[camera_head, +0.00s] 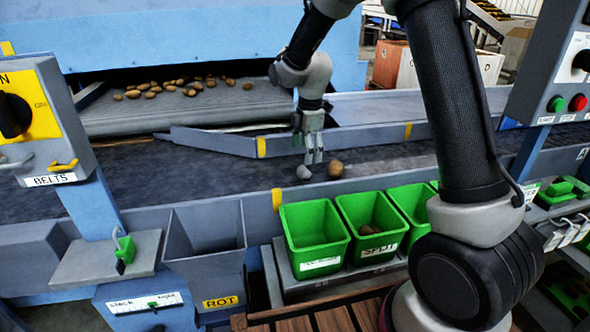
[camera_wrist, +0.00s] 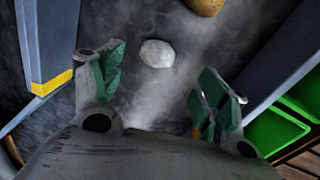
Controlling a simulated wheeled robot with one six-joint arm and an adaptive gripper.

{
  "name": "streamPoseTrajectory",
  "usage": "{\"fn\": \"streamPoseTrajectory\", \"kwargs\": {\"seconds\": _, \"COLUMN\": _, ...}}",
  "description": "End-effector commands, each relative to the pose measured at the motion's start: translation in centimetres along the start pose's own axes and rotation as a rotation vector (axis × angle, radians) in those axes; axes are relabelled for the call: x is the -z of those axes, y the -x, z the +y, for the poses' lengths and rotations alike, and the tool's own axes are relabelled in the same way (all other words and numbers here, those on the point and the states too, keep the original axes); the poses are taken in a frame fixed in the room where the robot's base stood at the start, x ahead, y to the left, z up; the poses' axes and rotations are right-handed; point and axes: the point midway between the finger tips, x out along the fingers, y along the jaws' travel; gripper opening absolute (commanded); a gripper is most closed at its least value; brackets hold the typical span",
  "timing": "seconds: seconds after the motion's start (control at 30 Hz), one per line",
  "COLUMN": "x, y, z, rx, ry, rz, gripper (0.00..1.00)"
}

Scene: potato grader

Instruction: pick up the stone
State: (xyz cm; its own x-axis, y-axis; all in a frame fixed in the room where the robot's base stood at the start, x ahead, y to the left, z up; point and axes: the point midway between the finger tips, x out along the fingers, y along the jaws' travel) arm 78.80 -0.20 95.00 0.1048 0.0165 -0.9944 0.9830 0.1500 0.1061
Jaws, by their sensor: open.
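The stone (camera_head: 304,173) is a small pale grey lump on the dark belt. In the wrist view the stone (camera_wrist: 157,53) looks whitish and rounded, and lies beyond the fingertips, roughly in line with the gap between them. My gripper (camera_head: 314,157) points down over the belt, with its fingertips close to the stone. In the wrist view my gripper (camera_wrist: 165,78) is open, with green pads on both fingers and nothing between them. A brown potato (camera_head: 335,169) lies just right of the stone; it also shows at the top of the wrist view (camera_wrist: 204,5).
Green bins (camera_head: 315,262) stand in front of the belt; one labelled SPLIT (camera_head: 372,258) holds potatoes. A grey chute (camera_head: 208,264) marked ROT is to their left. A grey guide rail (camera_head: 222,142) runs behind the stone. Several potatoes lie on the rear conveyor (camera_head: 230,105).

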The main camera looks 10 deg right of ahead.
Motion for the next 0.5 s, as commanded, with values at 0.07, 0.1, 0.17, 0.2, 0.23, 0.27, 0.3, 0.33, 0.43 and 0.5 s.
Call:
{"fn": "streamPoseTrajectory", "kwargs": {"seconds": 0.07, "x": 0.1, "y": -0.9, "z": 0.0, "rx": 0.004, "ry": 0.008, "rz": -0.001, "gripper": 0.75}}
{"fn": "streamPoseTrajectory", "kwargs": {"seconds": 0.1, "x": 0.1, "y": -1.4, "z": 0.0, "rx": 0.005, "ry": 0.009, "rz": -0.001, "gripper": 0.75}}
{"fn": "streamPoseTrajectory", "kwargs": {"seconds": 0.17, "x": 0.1, "y": -2.1, "z": 0.0, "rx": 0.004, "ry": 0.008, "rz": -0.001, "gripper": 0.75}}
{"fn": "streamPoseTrajectory", "kwargs": {"seconds": 0.2, "x": 0.0, "y": -2.6, "z": 0.0, "rx": 0.004, "ry": 0.007, "rz": -0.001, "gripper": 0.75}}
{"fn": "streamPoseTrajectory", "kwargs": {"seconds": 0.23, "x": 0.0, "y": -3.0, "z": 0.1, "rx": 0.004, "ry": 0.007, "rz": -0.001, "gripper": 0.75}}
{"fn": "streamPoseTrajectory", "kwargs": {"seconds": 0.27, "x": 0.0, "y": -3.4, "z": 0.1, "rx": 0.004, "ry": 0.007, "rz": -0.001, "gripper": 0.75}}
{"fn": "streamPoseTrajectory", "kwargs": {"seconds": 0.3, "x": -0.1, "y": -3.9, "z": 0.1, "rx": 0.005, "ry": 0.006, "rz": -0.001, "gripper": 0.75}}
{"fn": "streamPoseTrajectory", "kwargs": {"seconds": 0.33, "x": -0.1, "y": -4.4, "z": 0.2, "rx": 0.005, "ry": 0.006, "rz": -0.001, "gripper": 0.75}}
{"fn": "streamPoseTrajectory", "kwargs": {"seconds": 0.43, "x": -0.2, "y": -6.1, "z": 0.3, "rx": 0.005, "ry": 0.005, "rz": -0.001, "gripper": 0.75}}
{"fn": "streamPoseTrajectory", "kwargs": {"seconds": 0.5, "x": -0.1, "y": -7.0, "z": 0.3, "rx": 0.004, "ry": 0.005, "rz": -0.001, "gripper": 0.75}}
